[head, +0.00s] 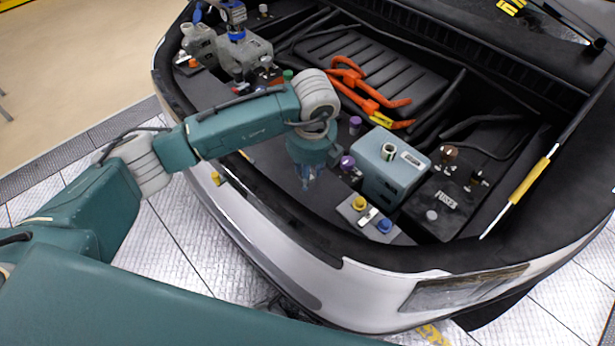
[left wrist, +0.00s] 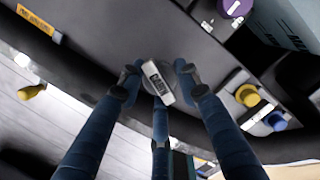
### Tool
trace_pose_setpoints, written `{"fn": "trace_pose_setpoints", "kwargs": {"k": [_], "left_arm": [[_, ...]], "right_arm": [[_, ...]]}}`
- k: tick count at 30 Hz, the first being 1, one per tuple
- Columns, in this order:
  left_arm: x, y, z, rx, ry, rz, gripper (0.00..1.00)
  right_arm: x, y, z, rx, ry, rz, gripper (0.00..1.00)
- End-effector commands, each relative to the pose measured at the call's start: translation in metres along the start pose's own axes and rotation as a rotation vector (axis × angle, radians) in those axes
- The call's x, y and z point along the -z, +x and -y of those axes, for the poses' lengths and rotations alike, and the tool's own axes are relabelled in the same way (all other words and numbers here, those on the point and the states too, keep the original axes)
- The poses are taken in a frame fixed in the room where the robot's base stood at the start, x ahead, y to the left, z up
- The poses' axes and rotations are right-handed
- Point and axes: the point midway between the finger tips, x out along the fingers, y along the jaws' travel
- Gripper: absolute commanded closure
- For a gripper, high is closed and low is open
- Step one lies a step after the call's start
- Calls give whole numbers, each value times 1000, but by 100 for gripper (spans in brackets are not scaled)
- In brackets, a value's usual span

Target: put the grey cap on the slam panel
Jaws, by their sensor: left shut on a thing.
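My left gripper (head: 308,182) points down over the front of the engine bay, above the dark slam panel (head: 272,184). In the left wrist view its blue fingers (left wrist: 158,88) are shut around a grey cap (left wrist: 144,74) with a white label. The slam panel (left wrist: 125,30) lies beneath the cap; I cannot tell whether the cap touches it. In the head view the cap is hidden by the gripper. My right gripper is not in view.
A blue-grey reservoir (head: 392,165) with an open neck stands right of the gripper. Purple caps (head: 347,162), a yellow cap (head: 359,202) and a blue cap (head: 384,225) are close by. Orange cables (head: 352,82) run behind. The white front bumper (head: 262,240) curves in front.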

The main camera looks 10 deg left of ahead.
Motion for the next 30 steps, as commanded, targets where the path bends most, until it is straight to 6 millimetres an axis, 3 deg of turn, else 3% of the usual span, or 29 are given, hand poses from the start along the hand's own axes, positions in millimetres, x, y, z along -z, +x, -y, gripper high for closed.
{"fn": "trace_pose_setpoints", "kwargs": {"k": [6,18,19,21,30], "left_arm": [[6,29,-1,-3,1,-3,84],[6,37,-1,-1,1,-2,84],[6,36,-1,-1,1,-2,65],[6,35,-1,-2,1,-2,51],[6,35,-1,-2,1,-2,48]], "right_arm": [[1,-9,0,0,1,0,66],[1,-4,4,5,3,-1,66],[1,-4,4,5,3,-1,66],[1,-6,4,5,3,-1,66],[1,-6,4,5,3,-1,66]]}}
